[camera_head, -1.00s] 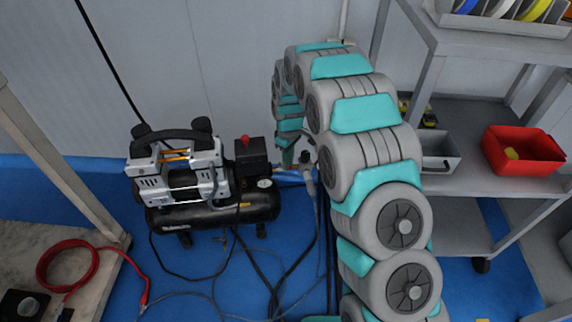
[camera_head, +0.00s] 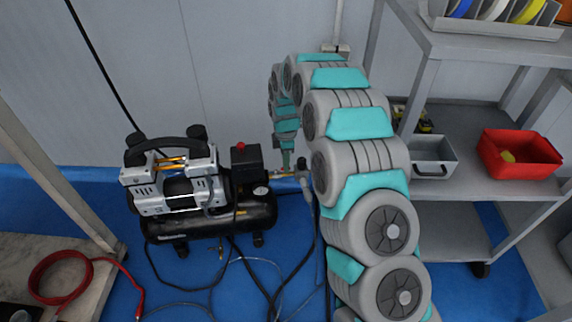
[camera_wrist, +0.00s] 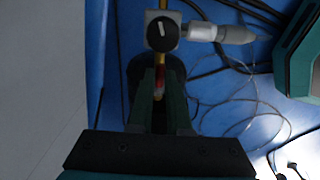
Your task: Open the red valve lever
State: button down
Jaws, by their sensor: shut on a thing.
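The red valve lever (camera_wrist: 159,87) shows as a small red piece between the fingers of my gripper (camera_wrist: 160,80) in the wrist view. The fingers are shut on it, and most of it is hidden. It sits in line with a brass pipe that leads to a regulator with a black knob (camera_wrist: 161,35). In the head view my gripper (camera_head: 286,163) points down beside the right end of the black air compressor (camera_head: 200,213). The lever cannot be made out there.
A grey fitting (camera_wrist: 210,32) joins the regulator. Hoses and cables lie on the blue floor. A grey shelf cart (camera_head: 455,195) with a red bin (camera_head: 518,153) stands on the right. A bench with a red hose (camera_head: 62,275) is at the left. A wall is behind.

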jog(key=shift+w, duration=0.1)
dwell(0.5)
jog(key=c, duration=0.9)
grip_release()
jog(key=shift+o, duration=0.2)
notch_tip(320, 180, up, 7)
jog(key=shift+w+r, duration=0.1)
jog(key=shift+r, duration=0.35)
